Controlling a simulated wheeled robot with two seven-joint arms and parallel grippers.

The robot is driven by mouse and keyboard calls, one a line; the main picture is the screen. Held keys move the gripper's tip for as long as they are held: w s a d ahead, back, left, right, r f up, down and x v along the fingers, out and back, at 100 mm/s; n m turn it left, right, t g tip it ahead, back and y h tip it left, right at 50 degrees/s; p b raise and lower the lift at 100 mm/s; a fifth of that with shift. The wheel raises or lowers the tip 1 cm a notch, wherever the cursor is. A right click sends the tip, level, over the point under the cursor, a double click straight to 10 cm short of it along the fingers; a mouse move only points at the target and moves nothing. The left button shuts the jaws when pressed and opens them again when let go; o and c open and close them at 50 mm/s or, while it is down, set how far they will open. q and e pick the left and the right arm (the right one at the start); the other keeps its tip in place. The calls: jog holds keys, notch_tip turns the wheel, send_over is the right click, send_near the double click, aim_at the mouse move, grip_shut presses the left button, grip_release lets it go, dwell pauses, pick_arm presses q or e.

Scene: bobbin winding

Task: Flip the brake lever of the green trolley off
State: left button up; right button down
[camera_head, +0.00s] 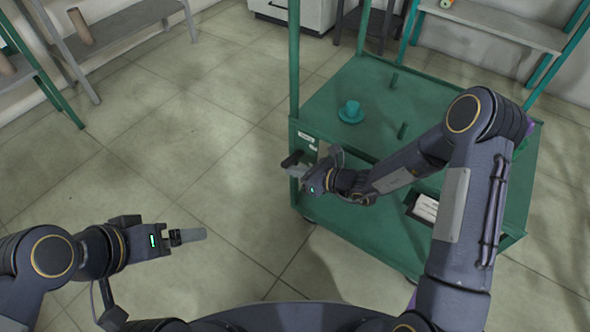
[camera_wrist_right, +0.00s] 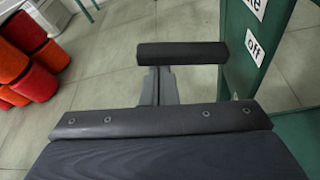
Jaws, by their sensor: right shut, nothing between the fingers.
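The green trolley (camera_head: 372,132) stands right of centre in the head view. Its brake lever (camera_head: 291,159) shows as a short black bar at the near left corner post. In the right wrist view the black bar (camera_wrist_right: 182,53) lies across, left of the green panel with the "off" label (camera_wrist_right: 254,47). My right gripper (camera_head: 297,171) is shut and empty, its tips close to the bar; whether they touch it I cannot tell. In the wrist view its fingers (camera_wrist_right: 159,86) point at the bar. My left gripper (camera_head: 188,236) is over bare floor, away from the trolley; its jaw opening is unclear.
A teal hat-shaped piece (camera_head: 351,112) and short pegs sit on the trolley's top. A dark box with white items (camera_head: 425,208) is lower down. Shelves stand at left and upper right. Red rolls (camera_wrist_right: 28,60) show in the wrist view. The floor at left is clear.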

jog(key=p+v, duration=0.2)
jog(key=v, duration=0.5)
jog(key=shift+d, duration=0.35)
jog(key=shift+s+r, duration=0.15)
jog(key=s+d+r+n+g, duration=0.1)
jog(key=s+r+n+g, duration=0.1)
jog(key=s+r+n, duration=0.6)
jog(key=s+d+r+n+g, duration=0.15)
jog(key=s+r+n, duration=0.25)
jog(key=r+n, duration=0.4)
jog(key=s+d+r+n+t+h, duration=0.2)
jog(key=s+d+r+n+h, duration=0.1)
jog(key=s+d+n+h, duration=0.75)
notch_tip(320, 180, up, 27)
jog(key=s+m+y+p, duration=0.1)
jog(key=s+y+p, duration=0.1)
jog(key=p, duration=2.5)
